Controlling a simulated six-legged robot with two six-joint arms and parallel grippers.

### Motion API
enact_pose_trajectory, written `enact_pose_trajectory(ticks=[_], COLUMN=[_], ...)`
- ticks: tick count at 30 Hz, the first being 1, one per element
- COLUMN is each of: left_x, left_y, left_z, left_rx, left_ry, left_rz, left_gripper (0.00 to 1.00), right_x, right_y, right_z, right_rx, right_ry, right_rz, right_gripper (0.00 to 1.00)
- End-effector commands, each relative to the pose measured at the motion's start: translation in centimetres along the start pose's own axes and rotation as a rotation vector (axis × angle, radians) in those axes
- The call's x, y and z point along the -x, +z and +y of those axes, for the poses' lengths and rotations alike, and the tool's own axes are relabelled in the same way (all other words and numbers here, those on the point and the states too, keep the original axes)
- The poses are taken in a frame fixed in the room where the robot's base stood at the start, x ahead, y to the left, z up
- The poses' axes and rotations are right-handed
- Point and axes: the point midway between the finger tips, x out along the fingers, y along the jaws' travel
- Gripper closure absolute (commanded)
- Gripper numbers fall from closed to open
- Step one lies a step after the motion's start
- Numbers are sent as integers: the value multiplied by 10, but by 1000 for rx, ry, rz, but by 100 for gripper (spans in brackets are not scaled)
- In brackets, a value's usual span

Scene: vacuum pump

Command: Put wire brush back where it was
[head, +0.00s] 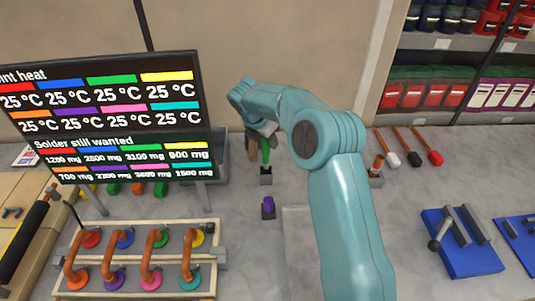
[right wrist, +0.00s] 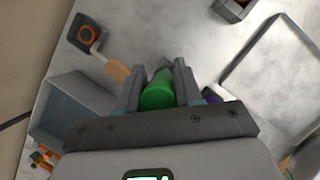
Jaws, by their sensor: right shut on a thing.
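My right gripper (head: 262,130) is at the back of the bench, pointing down. It also shows in the right wrist view (right wrist: 160,88), where its fingers are shut on a green cylinder (right wrist: 158,92). In the head view the green piece (head: 266,152) hangs under the gripper, straight above a small black holder (head: 266,176). I cannot tell whether it touches the holder, nor whether the green piece is the wire brush's handle. My left gripper is not in view.
A purple piece (head: 268,202) stands in a black holder just in front. An orange-brown piece (head: 378,163) stands in another holder to the right.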

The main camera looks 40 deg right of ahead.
Motion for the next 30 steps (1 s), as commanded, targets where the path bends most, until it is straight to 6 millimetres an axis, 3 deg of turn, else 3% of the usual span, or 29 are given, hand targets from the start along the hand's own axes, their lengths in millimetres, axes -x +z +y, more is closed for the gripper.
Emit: enact_pose_trajectory(ticks=[12,26,27,30], left_x=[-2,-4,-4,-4], left_y=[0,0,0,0], left_z=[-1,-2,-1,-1], left_rx=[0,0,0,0], left_ry=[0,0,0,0], left_rz=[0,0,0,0], left_gripper=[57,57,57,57], right_x=[-56,-64,-63,-63], right_y=[-22,-25,-25,-25], right_z=[2,2,2,2], right_rx=[1,1,1,1], right_ry=[-2,0,0,0], right_rz=[1,0,0,1], right_gripper=[96,96,55,55])
